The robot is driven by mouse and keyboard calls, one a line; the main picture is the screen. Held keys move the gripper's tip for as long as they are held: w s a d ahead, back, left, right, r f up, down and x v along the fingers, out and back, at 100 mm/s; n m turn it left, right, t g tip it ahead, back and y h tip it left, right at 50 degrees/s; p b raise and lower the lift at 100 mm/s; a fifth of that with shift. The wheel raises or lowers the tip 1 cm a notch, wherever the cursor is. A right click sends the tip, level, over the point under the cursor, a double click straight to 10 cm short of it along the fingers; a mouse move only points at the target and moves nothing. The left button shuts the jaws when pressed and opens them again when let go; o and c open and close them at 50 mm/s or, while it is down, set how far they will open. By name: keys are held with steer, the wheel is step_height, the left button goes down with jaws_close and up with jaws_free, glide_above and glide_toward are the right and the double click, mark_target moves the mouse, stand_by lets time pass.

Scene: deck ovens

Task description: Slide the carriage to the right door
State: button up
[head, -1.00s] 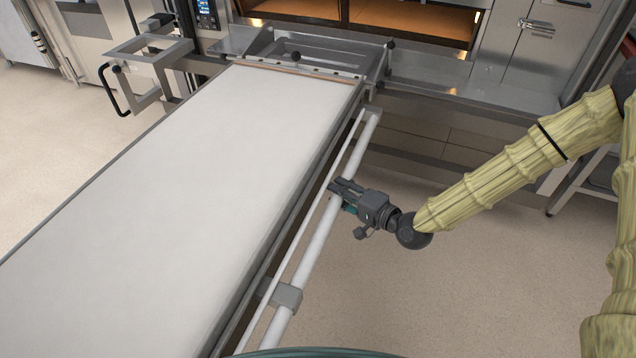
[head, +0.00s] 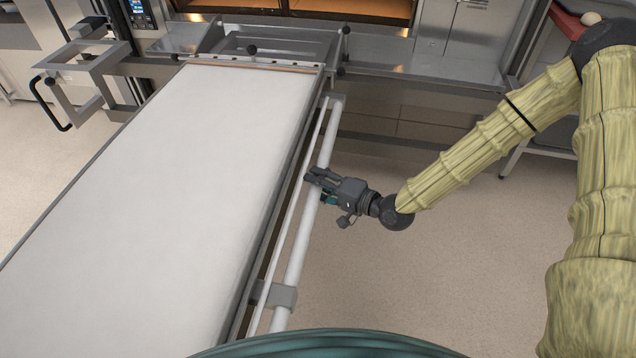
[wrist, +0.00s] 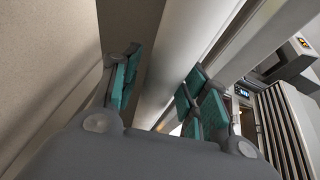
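The carriage (head: 150,190) is a long white-topped loader with a metal frame, reaching from the near left up to the oven front. A round white bar (head: 301,225) runs along its right side, held by a grey bracket (head: 277,294). My gripper (head: 321,184) is at this bar, about midway between the bracket and the far end. The right oven door (head: 350,8) is orange-lit, to the right of a dark post at the top. The carriage's far end stands left of it.
A steel ledge (head: 430,75) runs below the oven front on the right. A bracket frame with a black handle (head: 48,103) stands at the left. The floor (head: 450,270) right of the carriage is clear, with a rack (head: 545,140) farther right.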

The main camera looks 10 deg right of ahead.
stand_by(0.3)
steer(key=v, duration=1.2)
steer(key=shift+r, duration=0.1)
